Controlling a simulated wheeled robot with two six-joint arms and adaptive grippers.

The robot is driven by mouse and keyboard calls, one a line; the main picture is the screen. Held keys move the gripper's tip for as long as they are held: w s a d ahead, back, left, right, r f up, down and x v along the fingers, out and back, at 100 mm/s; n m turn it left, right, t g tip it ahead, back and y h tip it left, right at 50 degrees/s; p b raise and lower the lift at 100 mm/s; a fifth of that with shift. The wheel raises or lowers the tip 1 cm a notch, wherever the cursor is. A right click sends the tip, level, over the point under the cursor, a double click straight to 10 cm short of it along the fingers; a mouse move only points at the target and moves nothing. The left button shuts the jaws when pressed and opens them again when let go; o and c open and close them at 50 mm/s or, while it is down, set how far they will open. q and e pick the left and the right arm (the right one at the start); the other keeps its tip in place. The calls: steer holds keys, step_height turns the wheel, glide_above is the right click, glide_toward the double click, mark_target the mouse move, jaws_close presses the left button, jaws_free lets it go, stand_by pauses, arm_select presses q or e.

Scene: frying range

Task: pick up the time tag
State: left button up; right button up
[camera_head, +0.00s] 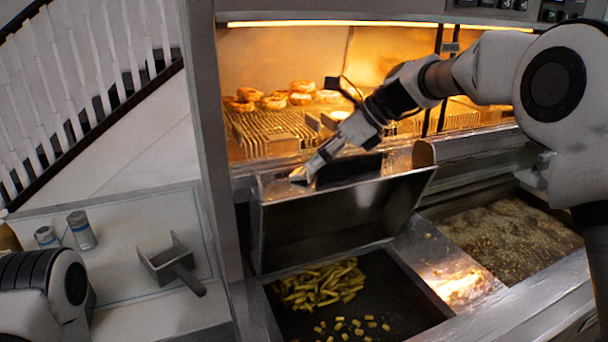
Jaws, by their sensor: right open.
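I cannot make out the time tag for certain. My right gripper (303,172) reaches in from the right and points down-left, its fingertips at the left end of the top of a raised metal panel (345,215). It is open, with nothing clearly held between its fingers; I cannot tell whether the fingertips touch the panel. A small brown upright piece (425,153) stands at the right end of the panel's top; I cannot tell what it is. My left arm shows at the lower left, but its gripper is out of view.
Fries (322,284) lie in a dark basin below the panel. A fryer vat (512,238) is at right. Round browned pieces (301,86) sit on a lit wire rack (262,128) behind. A scoop (172,262) and two canisters (81,230) stand on the left counter.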

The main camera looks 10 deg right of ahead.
mark_target(303, 174)
steer(key=x, duration=0.3)
steer(key=shift+f, duration=0.1)
steer(key=shift+w+a+f, duration=0.15)
steer(key=shift+w+f, duration=0.05)
steer(key=shift+s+r, duration=0.1)
steer(key=shift+s, duration=0.05)
steer(key=c, duration=1.1)
